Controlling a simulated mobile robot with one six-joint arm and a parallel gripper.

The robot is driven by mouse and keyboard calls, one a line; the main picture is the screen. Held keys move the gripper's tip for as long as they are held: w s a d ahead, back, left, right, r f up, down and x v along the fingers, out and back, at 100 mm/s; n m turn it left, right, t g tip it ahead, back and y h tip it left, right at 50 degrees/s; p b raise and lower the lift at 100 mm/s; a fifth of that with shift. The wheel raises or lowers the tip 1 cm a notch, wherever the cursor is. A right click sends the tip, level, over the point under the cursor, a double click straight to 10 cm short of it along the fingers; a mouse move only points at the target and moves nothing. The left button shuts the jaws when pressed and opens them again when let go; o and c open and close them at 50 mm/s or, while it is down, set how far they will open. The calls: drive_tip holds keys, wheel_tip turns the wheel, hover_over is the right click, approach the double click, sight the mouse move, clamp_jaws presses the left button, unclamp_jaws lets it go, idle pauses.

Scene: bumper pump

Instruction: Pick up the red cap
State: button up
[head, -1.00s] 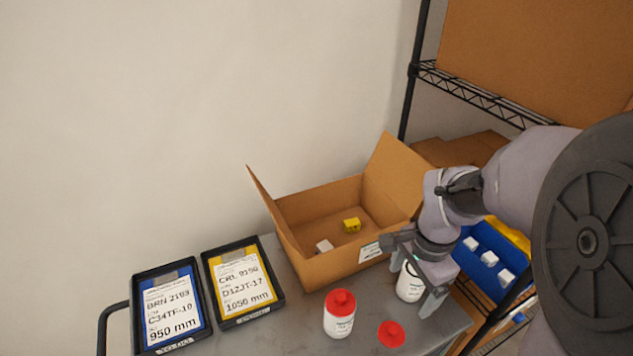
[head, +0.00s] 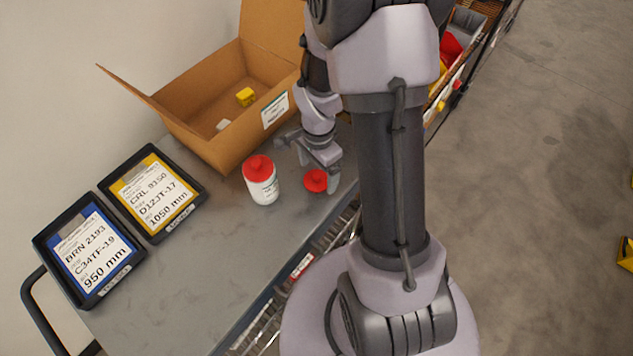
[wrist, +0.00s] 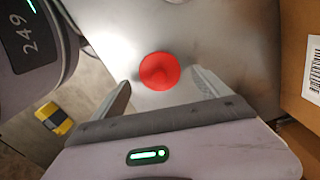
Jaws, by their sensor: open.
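The red cap (head: 316,181) lies on the grey cart top near its right edge. In the wrist view the red cap (wrist: 159,71) sits ahead of my gripper, between the lines of its two fingers and just beyond their tips. My gripper (head: 316,170) is open and empty, close to the cap; it also shows in the wrist view (wrist: 158,90). I cannot tell its exact height above the cart. A white bottle with its own red cap (head: 261,180) stands upright to the left of the loose cap.
An open cardboard box (head: 208,105) with a yellow block (head: 245,97) and a white block stands behind. Two black trays with label cards, one blue (head: 88,250) and one yellow (head: 152,194), lie at left. The front middle of the cart (head: 205,265) is clear.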

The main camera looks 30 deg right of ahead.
drive_tip(key=shift+f, duration=0.8)
drive_tip(key=shift+r, duration=0.1)
drive_tip(key=shift+c, duration=0.5)
drive_tip(key=c, duration=1.3)
drive_tip(key=shift+r, duration=0.1)
